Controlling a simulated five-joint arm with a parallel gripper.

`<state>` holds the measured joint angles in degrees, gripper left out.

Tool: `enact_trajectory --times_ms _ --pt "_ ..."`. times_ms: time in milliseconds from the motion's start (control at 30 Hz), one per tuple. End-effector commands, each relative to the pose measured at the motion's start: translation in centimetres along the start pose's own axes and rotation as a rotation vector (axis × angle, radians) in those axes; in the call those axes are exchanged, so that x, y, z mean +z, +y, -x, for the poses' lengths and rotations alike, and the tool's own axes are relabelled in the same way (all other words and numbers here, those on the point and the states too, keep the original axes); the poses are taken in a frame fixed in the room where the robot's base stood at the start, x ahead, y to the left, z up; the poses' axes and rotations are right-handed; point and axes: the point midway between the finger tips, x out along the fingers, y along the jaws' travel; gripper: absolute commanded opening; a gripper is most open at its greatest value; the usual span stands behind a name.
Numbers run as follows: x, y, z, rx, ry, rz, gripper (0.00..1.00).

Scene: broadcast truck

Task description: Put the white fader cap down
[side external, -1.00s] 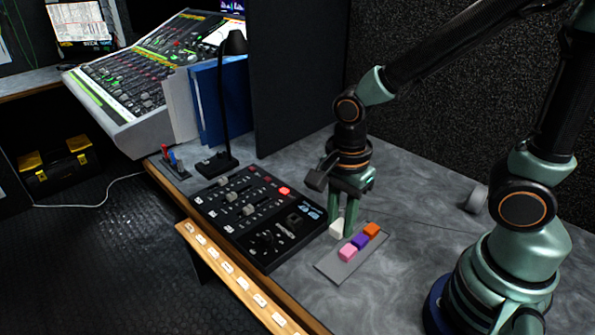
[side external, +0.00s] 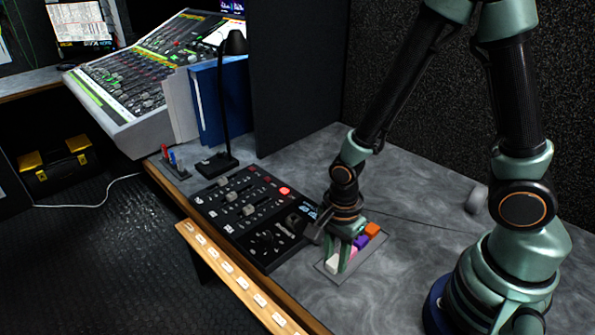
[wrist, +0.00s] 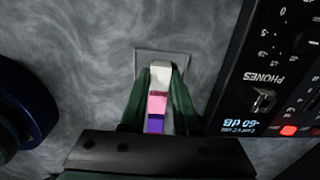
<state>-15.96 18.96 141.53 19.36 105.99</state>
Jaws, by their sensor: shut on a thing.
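My gripper (side external: 345,258) is shut on the white fader cap (side external: 332,264), with a finger on either side of it. In the wrist view the white cap (wrist: 160,75) sits between the fingers (wrist: 160,85) at the near-edge end of a grey tray (wrist: 145,57). The tray's bare rim also shows in the side view (side external: 330,275). A pink cap (wrist: 157,103) and a purple cap (wrist: 155,124) are in line with the white one. An orange cap (side external: 372,229) is at the far end of the row. I cannot tell whether the white cap touches the tray.
A black mixer panel (side external: 262,242) lies just left of the tray. A black desk lamp (side external: 228,130) and blue binders (side external: 210,105) stand farther back.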

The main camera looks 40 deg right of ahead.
Motion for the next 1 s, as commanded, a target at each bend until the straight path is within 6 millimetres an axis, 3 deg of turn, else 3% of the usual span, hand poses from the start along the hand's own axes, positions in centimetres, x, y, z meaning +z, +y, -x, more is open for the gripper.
enact_trajectory --times_ms 333,367,400,767,1000 --pt "0.0 0.0 -0.3 0.002 0.001 0.0 0.0" --pt "0.0 0.0 -0.3 0.002 0.0 0.0 0.34" --pt "0.0 0.0 -0.3 0.001 0.0 0.0 0.42" --pt "0.0 0.0 -0.1 -0.001 0.0 0.0 0.42" --pt "0.1 -0.2 2.0 -0.006 -0.002 0.0 0.42"
